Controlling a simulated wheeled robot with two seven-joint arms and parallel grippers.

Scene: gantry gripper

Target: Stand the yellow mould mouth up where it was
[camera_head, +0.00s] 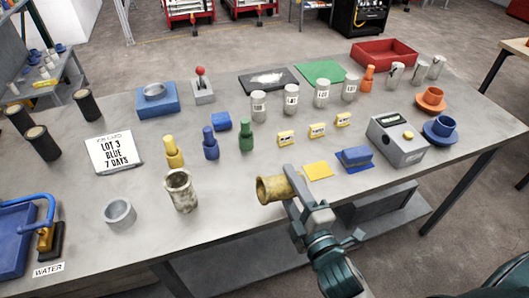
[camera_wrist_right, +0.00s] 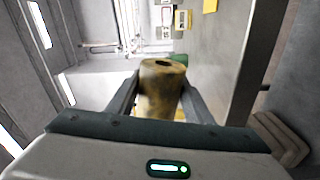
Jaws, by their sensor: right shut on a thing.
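The yellow mould (camera_head: 272,189) is a worn, stained yellow cylinder. My right gripper (camera_head: 297,186) is shut on it near the front edge of the table. The mould lies tilted on its side, with its wide open end facing left in the head view. In the right wrist view the mould (camera_wrist_right: 160,96) sits between the two fingers of the right gripper (camera_wrist_right: 158,98), and a small dark hole shows in its end. A flat yellow square (camera_head: 319,170) lies bare on the table just right of the mould. My left gripper is not in view.
A stained pale cylinder (camera_head: 181,190) and a grey ring (camera_head: 119,213) stand to the left. Yellow, blue and green bottles (camera_head: 246,136) stand behind. Table between the mould and pale cylinder is clear.

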